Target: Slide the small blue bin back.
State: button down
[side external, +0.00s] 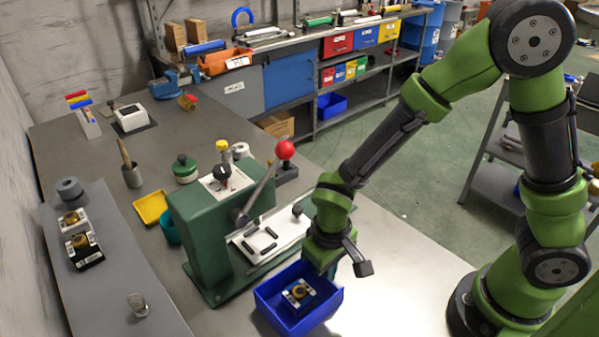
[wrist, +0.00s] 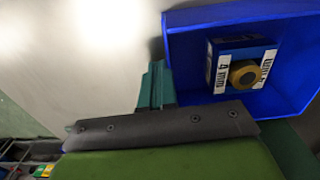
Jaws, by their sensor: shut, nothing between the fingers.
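The small blue bin (side external: 318,313) stands on the bench at the front of the green press. It holds a small blue and white block with a brass round top (side external: 298,292). The bin (wrist: 190,72) and the block (wrist: 240,68) also show at the right in the wrist view. My gripper (side external: 334,270) points down at the bin's right rear side in the side view. In the wrist view my gripper's teal fingers (wrist: 156,85) are together and empty, just left of the bin wall and outside it. I cannot tell whether they touch the wall.
The green press (side external: 205,230) with a red-knobbed lever stands right behind the bin. A yellow tray (side external: 150,207) and a grey strip with two more brass-topped blocks (side external: 82,245) lie to the left. The bench (side external: 400,285) right of the bin is clear.

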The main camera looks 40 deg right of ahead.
aim_at(294, 295)
jog(key=shift+a, duration=0.35)
jog(key=shift+a, duration=0.15)
jog(key=shift+s+a, duration=0.1)
jog(key=shift+a, duration=0.8)
jog(key=shift+a, duration=0.95)
jog(key=shift+a, duration=0.1)
jog(key=shift+s+a, duration=0.1)
jog(key=shift+a, duration=0.8)
jog(key=shift+a, duration=0.1)
jog(key=shift+a, duration=0.9)
